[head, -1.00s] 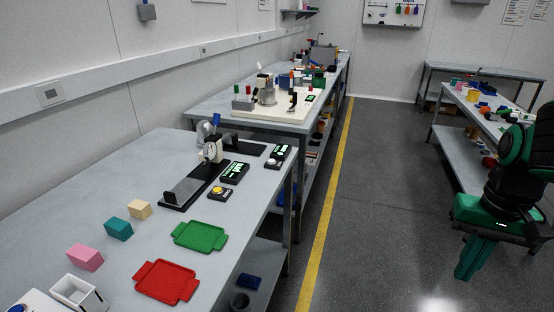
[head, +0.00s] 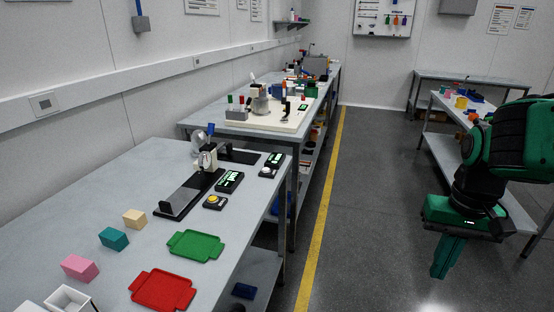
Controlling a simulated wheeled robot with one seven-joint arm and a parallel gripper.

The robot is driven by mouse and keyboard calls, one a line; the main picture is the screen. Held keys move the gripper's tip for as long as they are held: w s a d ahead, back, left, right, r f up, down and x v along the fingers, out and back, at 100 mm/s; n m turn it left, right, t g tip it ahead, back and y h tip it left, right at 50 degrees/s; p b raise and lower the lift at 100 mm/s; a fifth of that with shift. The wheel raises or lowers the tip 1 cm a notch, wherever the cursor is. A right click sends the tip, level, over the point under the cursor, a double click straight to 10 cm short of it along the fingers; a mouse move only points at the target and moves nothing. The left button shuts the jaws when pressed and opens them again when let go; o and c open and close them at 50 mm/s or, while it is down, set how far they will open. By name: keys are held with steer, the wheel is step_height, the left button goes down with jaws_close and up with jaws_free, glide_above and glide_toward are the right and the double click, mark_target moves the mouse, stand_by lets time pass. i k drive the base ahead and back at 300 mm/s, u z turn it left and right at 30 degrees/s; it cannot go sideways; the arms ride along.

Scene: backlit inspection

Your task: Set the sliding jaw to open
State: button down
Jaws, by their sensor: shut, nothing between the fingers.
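A gauge fixture with a long black base (head: 186,196) stands on the near bench.
The near bench (head: 90,210) also holds a green tray (head: 195,245), a red tray (head: 162,290), pink (head: 80,268), teal (head: 113,239) and cream (head: 134,219) blocks, a yellow button box (head: 214,202) and a display box (head: 229,182). Open floor (head: 365,215) lies between the benches and my arm.

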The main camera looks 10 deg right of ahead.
mark_target(224, 150)
steer(key=i, duration=0.95)
